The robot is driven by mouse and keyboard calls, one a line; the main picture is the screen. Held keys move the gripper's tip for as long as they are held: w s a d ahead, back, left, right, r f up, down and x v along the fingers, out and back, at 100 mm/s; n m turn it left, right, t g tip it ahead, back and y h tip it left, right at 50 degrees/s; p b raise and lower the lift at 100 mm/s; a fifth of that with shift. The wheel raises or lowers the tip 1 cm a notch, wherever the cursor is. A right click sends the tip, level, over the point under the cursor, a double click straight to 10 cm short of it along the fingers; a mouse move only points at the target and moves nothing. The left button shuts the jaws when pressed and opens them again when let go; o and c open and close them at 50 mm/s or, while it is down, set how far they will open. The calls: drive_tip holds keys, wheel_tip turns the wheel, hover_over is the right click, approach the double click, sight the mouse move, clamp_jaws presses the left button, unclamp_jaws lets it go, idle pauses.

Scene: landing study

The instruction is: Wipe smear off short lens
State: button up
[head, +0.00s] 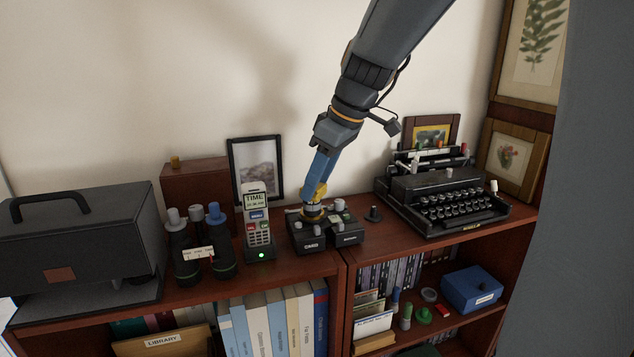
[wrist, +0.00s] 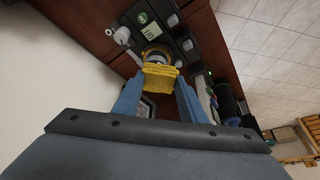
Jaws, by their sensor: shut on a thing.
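My gripper (head: 319,183) is shut on a folded yellow cloth (head: 314,196), which also shows between the blue fingers in the wrist view (wrist: 160,78). The cloth is at a round, metal-rimmed lens (head: 312,211) on top of a black camera-like device (head: 308,240) on the shelf top. In the wrist view the lens (wrist: 154,55) is partly covered by the cloth's edge. They look to be touching, but the contact is hard to see. No smear can be made out.
A cordless phone (head: 258,228) in its dock and black binoculars (head: 190,255) stand to the left. A small dark knob (head: 373,214) and a typewriter (head: 440,195) stand to the right. A framed picture (head: 255,165) leans behind. The shelf top's front strip is clear.

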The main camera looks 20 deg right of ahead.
drive_tip(key=shift+w+f, duration=0.15)
drive_tip(key=shift+w, duration=0.85)
clamp_jaws()
drive_tip(key=shift+s, duration=0.1)
drive_tip(key=shift+s, duration=1.1)
drive_tip(key=shift+w, duration=1.4)
